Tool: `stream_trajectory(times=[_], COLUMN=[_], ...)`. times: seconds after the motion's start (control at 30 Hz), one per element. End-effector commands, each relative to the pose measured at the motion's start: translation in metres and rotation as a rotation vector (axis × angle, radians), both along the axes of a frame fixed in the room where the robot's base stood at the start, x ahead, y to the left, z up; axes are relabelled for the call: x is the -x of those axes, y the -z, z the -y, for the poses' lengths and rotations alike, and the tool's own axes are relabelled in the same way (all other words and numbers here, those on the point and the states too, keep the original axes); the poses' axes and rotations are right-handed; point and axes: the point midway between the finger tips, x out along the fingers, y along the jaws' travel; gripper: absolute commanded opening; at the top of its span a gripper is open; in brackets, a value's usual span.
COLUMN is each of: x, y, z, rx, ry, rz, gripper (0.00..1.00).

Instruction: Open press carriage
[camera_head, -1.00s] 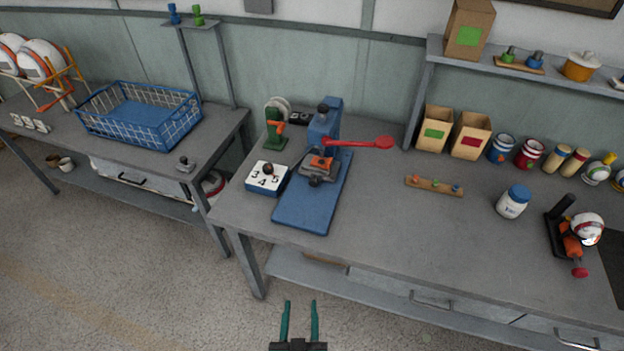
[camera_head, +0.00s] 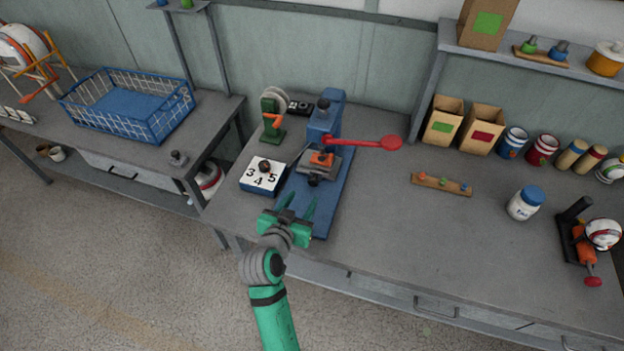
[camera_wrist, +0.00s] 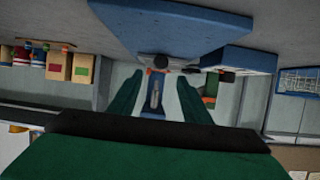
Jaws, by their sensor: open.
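The blue press (camera_head: 323,122) stands on the bench with its blue base plate (camera_head: 340,195) pointing toward me. Its red lever (camera_head: 390,143) sticks out to the right. The grey carriage (camera_head: 318,166) with an orange part on it sits under the press head, and its dark front knob (camera_head: 313,180) faces me. My gripper (camera_head: 298,204) is open and empty, in front of the carriage knob and over the front of the base plate. In the wrist view, upside down, the press (camera_wrist: 155,100) shows between the open fingers (camera_wrist: 160,75), apart from them.
A white-topped number box (camera_head: 263,175) stands close left of the press, with a green device (camera_head: 272,125) behind it. A wooden strip with pegs (camera_head: 441,185) and a white jar (camera_head: 525,203) lie to the right. Bench surface between is clear.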

Motion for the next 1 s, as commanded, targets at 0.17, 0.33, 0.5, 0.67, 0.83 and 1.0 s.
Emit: stream_trajectory(times=[0.17, 0.33, 0.5, 0.67, 0.83, 1.0], x=[-0.021, -0.048, -0.072, -0.085, -0.090, -0.090], y=[0.009, 0.021, 0.031, 0.037, 0.040, 0.040], z=[0.006, 0.015, 0.022, 0.026, 0.030, 0.030], rx=[0.001, 0.001, 0.001, 0.000, 0.001, 0.001], ry=[0.000, 0.000, -0.003, -0.002, -0.001, -0.001], rz=[-0.001, -0.001, 0.000, 0.000, 0.000, 0.000], gripper=[0.44, 0.44, 0.44, 0.44, 0.44, 0.44])
